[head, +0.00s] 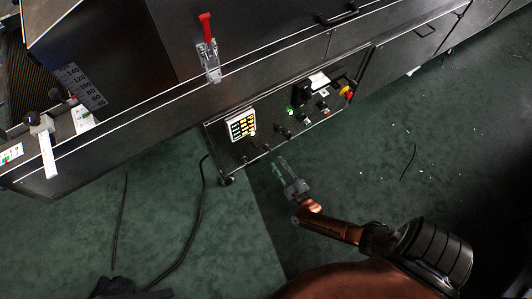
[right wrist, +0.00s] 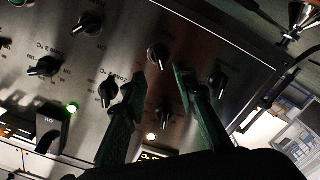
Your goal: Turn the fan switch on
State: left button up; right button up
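The control panel (head: 268,138) sits low on the dryer's front, with several dark knobs and a display block. In the right wrist view the metal panel (right wrist: 185,28) fills most of the picture. I cannot read which one is the fan switch. A larger black switch (right wrist: 50,128) is at the lower left, near a lit green lamp (right wrist: 72,107). My right gripper (head: 280,170) is open and empty in front of the panel; its fingers also show in the wrist view (right wrist: 158,78). My left gripper is not in view.
A red and yellow knob (head: 346,92) is at the panel's right end. A red-handled clamp (head: 208,50) stands on the dryer above. Dark cables (head: 203,190) lie on the green floor. The floor before the panel is mostly free.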

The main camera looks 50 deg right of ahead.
aim_at(269, 151)
jog(key=b+x, duration=0.2)
jog(key=x, duration=0.4)
jog(key=shift+f, duration=0.1)
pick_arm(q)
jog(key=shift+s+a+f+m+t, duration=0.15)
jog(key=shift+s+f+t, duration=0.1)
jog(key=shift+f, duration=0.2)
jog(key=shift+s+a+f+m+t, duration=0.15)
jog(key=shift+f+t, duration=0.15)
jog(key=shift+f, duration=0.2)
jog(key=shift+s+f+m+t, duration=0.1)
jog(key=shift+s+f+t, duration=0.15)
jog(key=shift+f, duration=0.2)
pick_arm(e)
jog(key=shift+w, duration=0.5)
jog(key=shift+c, duration=0.7)
grip_shut()
